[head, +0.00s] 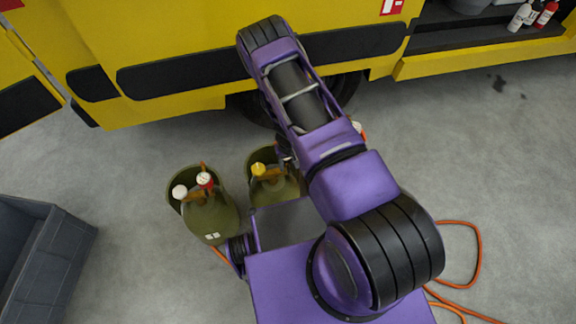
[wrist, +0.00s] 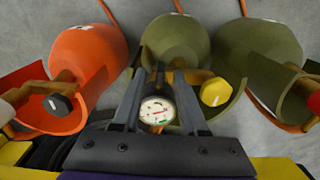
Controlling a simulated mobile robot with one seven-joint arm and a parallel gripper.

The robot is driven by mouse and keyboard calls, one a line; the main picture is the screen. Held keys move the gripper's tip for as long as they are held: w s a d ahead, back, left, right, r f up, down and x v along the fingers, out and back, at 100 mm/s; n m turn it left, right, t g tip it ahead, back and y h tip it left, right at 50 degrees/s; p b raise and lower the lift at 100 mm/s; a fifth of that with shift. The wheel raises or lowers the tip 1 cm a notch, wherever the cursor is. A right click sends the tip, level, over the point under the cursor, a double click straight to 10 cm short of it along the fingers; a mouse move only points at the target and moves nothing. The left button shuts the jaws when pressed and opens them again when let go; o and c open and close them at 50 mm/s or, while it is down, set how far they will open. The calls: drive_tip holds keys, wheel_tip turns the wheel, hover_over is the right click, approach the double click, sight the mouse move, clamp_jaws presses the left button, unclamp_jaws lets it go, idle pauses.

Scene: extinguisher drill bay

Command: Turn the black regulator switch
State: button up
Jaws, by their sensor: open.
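A black knob (wrist: 58,104), which looks like the regulator switch, sits on an orange cylinder (wrist: 88,62) at the left of the wrist view. My gripper (wrist: 159,80) is open, its two fingers pointing at the middle olive cylinder (wrist: 176,42). The black knob is to the left of the fingers and apart from them. A round white gauge (wrist: 157,111) shows between the fingers; I cannot tell whether they touch it. A yellow knob (wrist: 215,92) is just right of the right finger.
A yellow vehicle (head: 170,40) stands behind. A grey bin (head: 40,250) is at left. An orange hose (head: 478,262) lies on the open floor at right.

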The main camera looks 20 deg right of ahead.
drive_tip(key=shift+f, duration=0.3)
clamp_jaws()
